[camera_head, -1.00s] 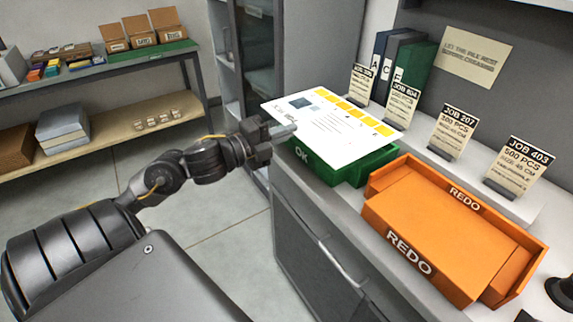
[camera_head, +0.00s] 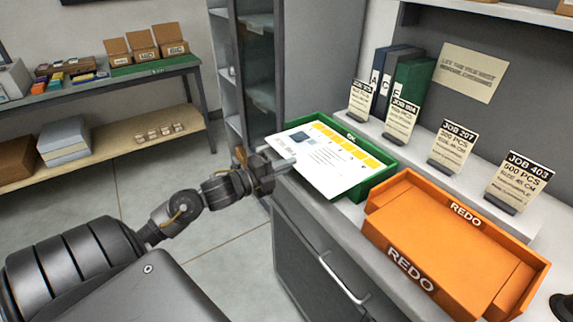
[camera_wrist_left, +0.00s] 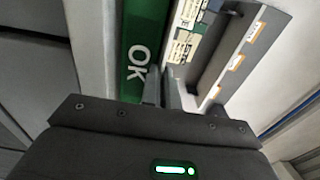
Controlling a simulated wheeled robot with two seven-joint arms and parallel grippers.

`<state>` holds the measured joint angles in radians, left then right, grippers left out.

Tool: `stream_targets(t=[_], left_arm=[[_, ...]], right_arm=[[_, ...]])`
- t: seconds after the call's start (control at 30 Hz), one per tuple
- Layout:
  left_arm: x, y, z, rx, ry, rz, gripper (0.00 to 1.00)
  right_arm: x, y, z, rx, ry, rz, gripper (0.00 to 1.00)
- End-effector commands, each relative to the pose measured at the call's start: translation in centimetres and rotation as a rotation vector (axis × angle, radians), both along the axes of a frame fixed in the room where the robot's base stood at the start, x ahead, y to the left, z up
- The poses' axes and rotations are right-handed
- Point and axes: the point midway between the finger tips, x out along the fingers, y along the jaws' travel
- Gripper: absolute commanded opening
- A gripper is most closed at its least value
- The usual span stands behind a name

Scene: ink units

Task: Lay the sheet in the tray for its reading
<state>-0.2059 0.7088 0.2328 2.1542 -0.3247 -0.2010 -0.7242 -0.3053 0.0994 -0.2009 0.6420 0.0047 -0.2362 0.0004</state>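The sheet (camera_head: 318,158) is white with a row of yellow squares along its far edge and a dark blue block. The left wrist view shows the gripper's fingers (camera_wrist_left: 163,92) close together beside the tray's green OK wall (camera_wrist_left: 140,45); the sheet is hard to make out there. Whether the sheet touches the tray floor is unclear. My right gripper is out of view.
The orange REDO tray (camera_head: 385,232) stands right of the green tray. Job cards (camera_head: 402,120) stand along the ledge behind, with binders (camera_head: 412,80) and a wall notice (camera_head: 470,72). A cabinet (camera_head: 257,70) is behind my left gripper. A shelf bench (camera_head: 100,140) stands far left.

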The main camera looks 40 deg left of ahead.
Motion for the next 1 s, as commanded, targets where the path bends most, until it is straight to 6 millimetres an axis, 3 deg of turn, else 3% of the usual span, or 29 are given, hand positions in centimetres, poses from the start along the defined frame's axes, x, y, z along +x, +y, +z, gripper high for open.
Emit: stream_targets(t=[0.23,0.43,0.77,1.0], left_arm=[[0.0,0.0,-0.4,0.000,0.000,0.000,0.00],[0.0,0.0,-0.3,0.000,0.001,0.000,0.24],[0.0,0.0,0.2,0.001,0.000,0.000,0.24],[-3.0,0.9,-0.3,0.003,0.004,-0.001,0.24]], right_arm=[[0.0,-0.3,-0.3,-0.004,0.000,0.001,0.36],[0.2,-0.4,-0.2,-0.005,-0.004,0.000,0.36],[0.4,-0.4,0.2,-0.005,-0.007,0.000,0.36],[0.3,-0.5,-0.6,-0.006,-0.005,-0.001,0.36]])
